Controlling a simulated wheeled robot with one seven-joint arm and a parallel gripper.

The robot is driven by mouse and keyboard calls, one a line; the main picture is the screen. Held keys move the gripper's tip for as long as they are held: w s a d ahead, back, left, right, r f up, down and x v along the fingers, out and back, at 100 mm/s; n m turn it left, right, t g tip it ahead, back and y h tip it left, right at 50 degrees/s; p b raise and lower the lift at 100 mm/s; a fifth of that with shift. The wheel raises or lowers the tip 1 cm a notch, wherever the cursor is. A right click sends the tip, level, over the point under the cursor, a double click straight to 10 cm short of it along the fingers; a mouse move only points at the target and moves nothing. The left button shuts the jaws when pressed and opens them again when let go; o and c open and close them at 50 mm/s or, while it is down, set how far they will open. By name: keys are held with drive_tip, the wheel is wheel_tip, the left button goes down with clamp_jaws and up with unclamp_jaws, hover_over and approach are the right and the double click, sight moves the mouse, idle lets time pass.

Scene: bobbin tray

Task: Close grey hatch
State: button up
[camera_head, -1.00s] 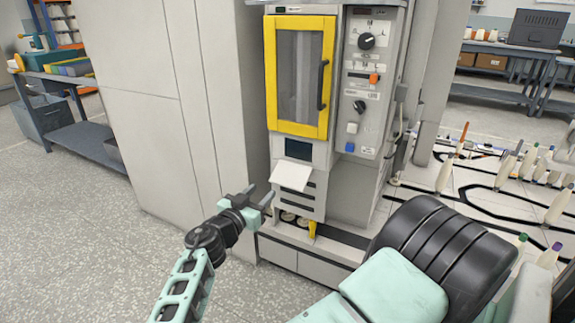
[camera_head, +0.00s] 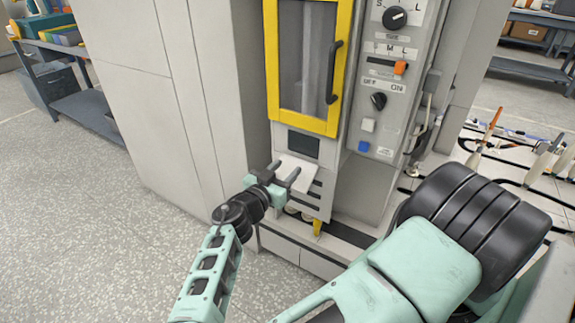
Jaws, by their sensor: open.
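The grey hatch (camera_head: 298,168) is a light grey flap on the front of the machine, below the yellow-framed door. It appears to stick out at a slant from the panel, below a small dark window. My gripper (camera_head: 284,173) is open, with its two dark fingers pointing at the flap. The fingers overlap the flap in the picture. I cannot tell whether they touch it. Part of the flap is hidden behind the fingers.
The yellow-framed door (camera_head: 306,65) with a dark handle is shut above. A control panel (camera_head: 385,85) with knobs and buttons is to its right. A tall grey cabinet (camera_head: 165,100) stands close on the left. Round items (camera_head: 301,214) lie in the recess below. The floor at left is clear.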

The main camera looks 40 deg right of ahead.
clamp_jaws()
idle(1.4)
unclamp_jaws()
drive_tip(key=shift+a, duration=0.1)
